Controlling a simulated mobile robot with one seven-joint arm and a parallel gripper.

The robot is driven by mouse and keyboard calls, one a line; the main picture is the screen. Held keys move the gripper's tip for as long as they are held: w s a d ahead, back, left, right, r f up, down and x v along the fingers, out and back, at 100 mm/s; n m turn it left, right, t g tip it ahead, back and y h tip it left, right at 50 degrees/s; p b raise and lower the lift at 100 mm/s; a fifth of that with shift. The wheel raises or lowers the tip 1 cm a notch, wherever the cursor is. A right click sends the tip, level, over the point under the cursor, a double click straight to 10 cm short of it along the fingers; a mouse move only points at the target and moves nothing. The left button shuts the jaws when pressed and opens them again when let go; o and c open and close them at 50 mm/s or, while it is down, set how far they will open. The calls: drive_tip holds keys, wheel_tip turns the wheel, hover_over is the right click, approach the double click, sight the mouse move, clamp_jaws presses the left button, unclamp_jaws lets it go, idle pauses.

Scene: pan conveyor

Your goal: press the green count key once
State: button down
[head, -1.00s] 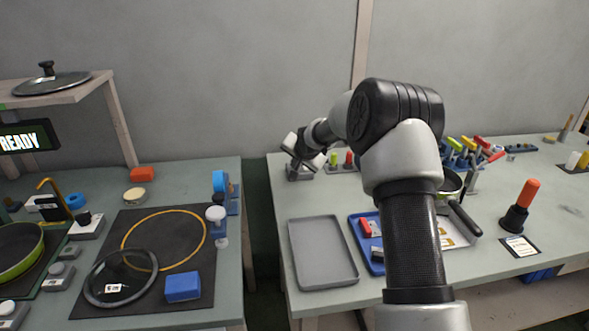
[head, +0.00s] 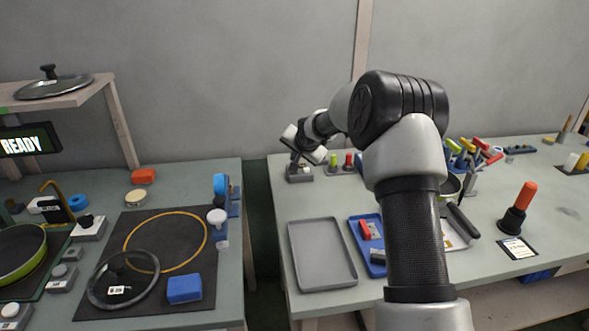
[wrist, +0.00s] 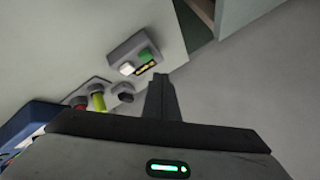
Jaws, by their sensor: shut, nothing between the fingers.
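The green count key (wrist: 146,56) sits on a small grey box (wrist: 122,50) in the wrist view, beside a white key (wrist: 127,69). A yellow and black label lies in front of the green key. My gripper (wrist: 160,78) is shut and empty. In the head view my gripper (head: 295,160) is over the same box (head: 299,177) at the back left of the right table. The green key is not clearly visible there.
A yellow-green knob (head: 333,160) and a red knob (head: 348,159) stand right of the box. A grey tray (head: 291,252) and a blue tray (head: 356,238) lie nearer. A gap separates the two tables. A READY display (head: 28,143) hangs at left.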

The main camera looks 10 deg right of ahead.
sight(295, 175)
wheel_tip(295, 175, up, 4)
drive_tip(key=shift+f+p, duration=0.25)
drive_tip(key=shift+p, duration=0.45)
drive_tip(key=s+r+n+g+h, duration=0.1)
drive_tip(key=s+r+n, duration=0.1)
drive_tip(key=s+r, duration=0.55)
drive_tip(key=s+r+n, duration=0.1)
drive_tip(key=s+r, duration=0.3)
drive_tip(key=s, duration=0.6)
drive_tip(key=s+r+n+g+h, duration=0.1)
drive_tip(key=s+r+n, duration=0.1)
drive_tip(key=s+r, duration=0.5)
drive_tip(key=s+f+n+g+y, duration=0.1)
drive_tip(key=s+f, duration=0.1)
drive_tip(key=s, duration=1.2)
drive_tip(key=s+f+n+g, duration=0.1)
drive_tip(key=s+f+n, duration=0.15)
drive_tip(key=s, duration=1.15)
wheel_tip(295, 175, up, 16)
drive_tip(key=p, duration=1.5)
drive_tip(key=shift+w+f+m, duration=0.25)
drive_tip(key=shift+w+m, duration=0.1)
drive_tip(key=shift+w, duration=0.05)
